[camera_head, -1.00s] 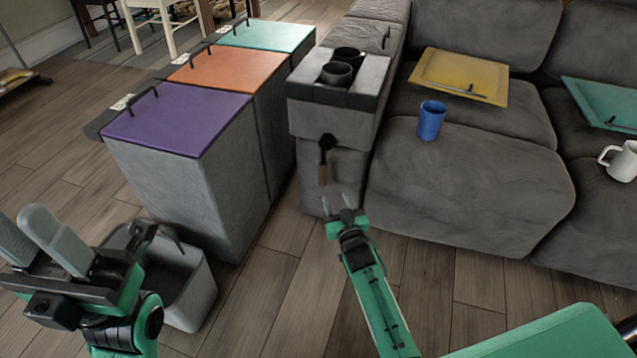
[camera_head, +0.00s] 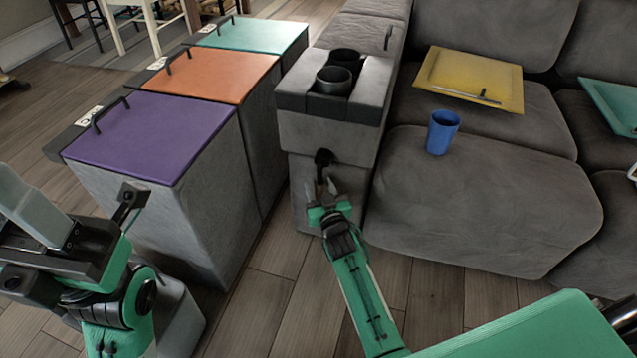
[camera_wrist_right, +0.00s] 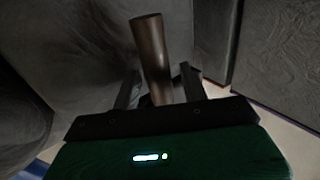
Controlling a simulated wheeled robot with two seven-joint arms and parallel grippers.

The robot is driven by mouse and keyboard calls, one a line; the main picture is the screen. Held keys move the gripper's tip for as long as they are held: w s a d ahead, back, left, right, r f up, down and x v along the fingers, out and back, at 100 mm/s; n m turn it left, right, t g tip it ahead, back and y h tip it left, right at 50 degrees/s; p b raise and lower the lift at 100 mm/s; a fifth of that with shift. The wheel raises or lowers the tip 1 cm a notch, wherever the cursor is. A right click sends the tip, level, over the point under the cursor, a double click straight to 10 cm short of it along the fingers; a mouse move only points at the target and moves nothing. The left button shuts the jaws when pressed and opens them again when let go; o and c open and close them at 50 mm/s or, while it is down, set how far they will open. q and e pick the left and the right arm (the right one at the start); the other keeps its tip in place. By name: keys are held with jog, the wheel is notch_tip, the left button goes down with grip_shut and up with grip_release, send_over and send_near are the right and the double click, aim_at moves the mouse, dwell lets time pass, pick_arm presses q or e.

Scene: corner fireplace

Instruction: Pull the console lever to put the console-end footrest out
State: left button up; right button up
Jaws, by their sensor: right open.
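The console lever (camera_head: 321,160) has a black mount and a brown handle on the front of the grey console (camera_head: 300,133). My right gripper (camera_head: 320,190) is at the lever, its jaws open. In the right wrist view, the brown handle (camera_wrist_right: 150,50) stands between the two dark fingers of my right gripper (camera_wrist_right: 158,78), with no clear grip on it. The handle's lower end is hidden by my gripper. The console-end seat (camera_head: 480,200) has its front flush, with no footrest out. My left gripper (camera_head: 25,215) is at the left edge, partly cut off, its fingers apart and empty.
Purple (camera_head: 150,135), orange (camera_head: 222,75) and teal (camera_head: 255,33) lidded bins stand left of the console. Floor in front is clear.

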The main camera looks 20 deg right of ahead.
jog(key=shift+r, duration=0.1)
grip_shut()
